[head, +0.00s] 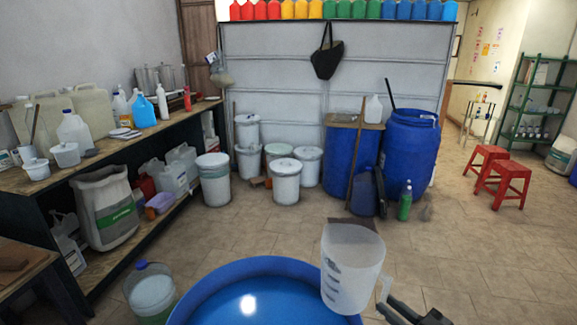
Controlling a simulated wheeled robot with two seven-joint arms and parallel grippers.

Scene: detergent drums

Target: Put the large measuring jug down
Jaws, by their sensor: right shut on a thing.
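The large measuring jug (352,275) is translucent white with dark markings on its side. It is upright in the lower middle of the head view, in front of the right rim of an open blue drum (228,275) holding blue liquid. The jug's handle is on its right side. My right gripper (388,305) is shut on this handle, at the lower edge of the view. Whether the jug's base touches anything cannot be told. My left gripper is not in view.
A long workbench (128,138) with bottles and canisters runs along the left. Tall blue drums (408,150) and white buckets stand at the back. Red stools (502,183) are at right. Tiled floor (480,255) is clear at right.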

